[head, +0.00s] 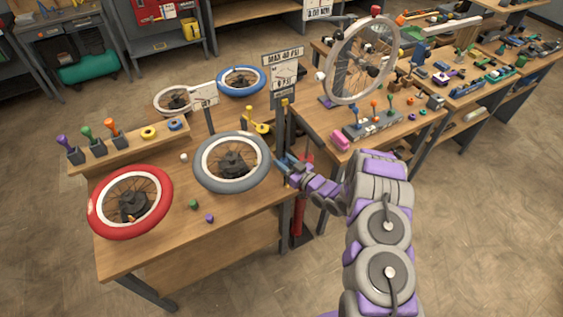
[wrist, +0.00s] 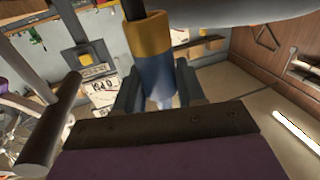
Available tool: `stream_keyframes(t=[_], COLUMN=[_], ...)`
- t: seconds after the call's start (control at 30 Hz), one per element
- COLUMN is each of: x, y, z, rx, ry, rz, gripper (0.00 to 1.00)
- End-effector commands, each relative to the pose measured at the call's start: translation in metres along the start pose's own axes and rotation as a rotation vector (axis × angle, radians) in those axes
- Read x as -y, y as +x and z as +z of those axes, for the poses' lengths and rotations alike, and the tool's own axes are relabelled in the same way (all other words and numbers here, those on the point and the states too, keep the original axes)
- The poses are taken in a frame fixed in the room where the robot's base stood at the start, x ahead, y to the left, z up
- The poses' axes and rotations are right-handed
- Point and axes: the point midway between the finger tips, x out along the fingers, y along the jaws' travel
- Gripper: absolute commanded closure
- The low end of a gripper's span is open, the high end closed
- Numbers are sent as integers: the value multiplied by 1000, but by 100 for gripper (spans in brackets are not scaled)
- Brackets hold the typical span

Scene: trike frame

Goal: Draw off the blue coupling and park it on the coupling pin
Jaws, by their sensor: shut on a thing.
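The blue coupling (wrist: 157,76) shows in the wrist view, with a gold collar (wrist: 147,36) above it and a dark rod or hose rising from the collar. My gripper (wrist: 158,88) is shut on the blue part, one finger on each side. I cannot tell what the coupling's end is joined to. A dark cylinder (wrist: 50,122) stands at left in the wrist view; whether it is the coupling pin is unclear.
A red pump-like tube (head: 300,200) stands beside the bench end. A post with a pressure sign (head: 283,68) rises behind my gripper. A red-tyred wheel (head: 94,217) lies on the bench (head: 240,205). A second bench with a wheel stand (head: 372,100) is at right.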

Motion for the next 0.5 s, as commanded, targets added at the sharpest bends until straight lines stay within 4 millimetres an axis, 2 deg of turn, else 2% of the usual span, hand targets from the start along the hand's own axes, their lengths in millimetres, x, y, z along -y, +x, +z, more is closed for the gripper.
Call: stream_keyframes(t=[0.1,0.3,0.5], x=[-4,0,4], y=[-4,0,4], z=[-2,0,14], rx=[-4,2,7], ry=[3,0,-4], rz=[4,2,0], gripper=[97,97,97])
